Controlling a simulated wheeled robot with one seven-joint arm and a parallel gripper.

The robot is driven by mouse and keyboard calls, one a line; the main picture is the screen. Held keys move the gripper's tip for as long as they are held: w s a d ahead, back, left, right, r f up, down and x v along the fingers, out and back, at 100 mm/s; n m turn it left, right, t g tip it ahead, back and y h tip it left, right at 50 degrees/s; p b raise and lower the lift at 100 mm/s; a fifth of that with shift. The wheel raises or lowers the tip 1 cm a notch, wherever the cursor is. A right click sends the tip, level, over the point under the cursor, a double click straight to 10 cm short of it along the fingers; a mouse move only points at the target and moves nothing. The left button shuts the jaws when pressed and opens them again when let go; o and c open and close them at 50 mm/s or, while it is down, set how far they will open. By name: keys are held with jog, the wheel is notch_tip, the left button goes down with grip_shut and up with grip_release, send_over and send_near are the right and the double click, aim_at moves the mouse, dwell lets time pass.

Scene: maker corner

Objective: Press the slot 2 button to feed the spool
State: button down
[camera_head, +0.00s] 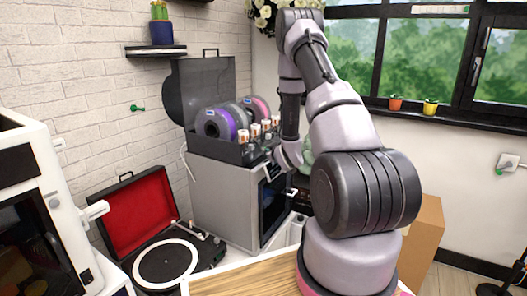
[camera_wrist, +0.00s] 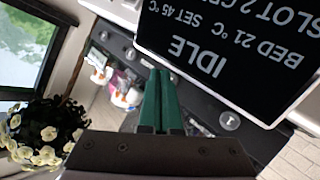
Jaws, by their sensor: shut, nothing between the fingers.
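The printer's spool unit (camera_head: 222,148) stands with its dark lid raised on a grey printer (camera_head: 222,195). It holds several spools, a purple one (camera_head: 214,125) nearest. In the wrist view, upside down, a black screen (camera_wrist: 230,50) reads IDLE, bed 21 °C, set 45 °C, and a partly cut-off line starting SLOT 2. Round buttons lie along the dark panel, one left (camera_wrist: 131,53) and one right (camera_wrist: 230,120) of my gripper. Their slot numbers are not readable. My gripper (camera_wrist: 162,78) is shut and empty, its green fingertips over the panel between these buttons; contact cannot be told.
A turntable (camera_head: 165,263) with a red-lined lid sits left of the printer. A white machine (camera_head: 50,180) stands at far left. A cardboard box (camera_head: 425,228) is behind my arm. White flowers (camera_wrist: 40,130) hang beside the window.

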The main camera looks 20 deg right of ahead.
jog(key=shift+s+d, duration=0.1)
jog(key=shift+s, duration=0.05)
jog(key=shift+s+d, duration=0.9)
jog(key=shift+s, duration=0.25)
jog(key=shift+s+d, duration=0.9)
jog(key=shift+s, duration=0.25)
jog(key=shift+w+r, duration=0.1)
jog(key=shift+r, duration=0.15)
jog(key=s+a+r+m+g+h, duration=0.1)
jog(key=s+a+r+m+g, duration=0.15)
jog(key=r, duration=0.85)
jog(key=s+a+r+m+g, duration=0.1)
jog(key=s+a+r+m, duration=0.25)
jog(key=r, duration=0.75)
jog(key=s+a+r+m+g+y, duration=0.1)
jog(key=s+a+r, duration=0.2)
jog(key=s, duration=0.6)
jog(key=s+a+r+g+y, duration=0.1)
jog(key=s+a+r, duration=0.3)
jog(key=s, duration=0.5)
jog(key=s+a+r+m+g+y, duration=0.1)
jog(key=s+a+r, duration=0.3)
jog(key=s, duration=0.6)
jog(key=shift+a+m+g+y, duration=0.3)
jog(key=shift+a+g+y, duration=0.25)
jog(key=shift+a, duration=0.65)
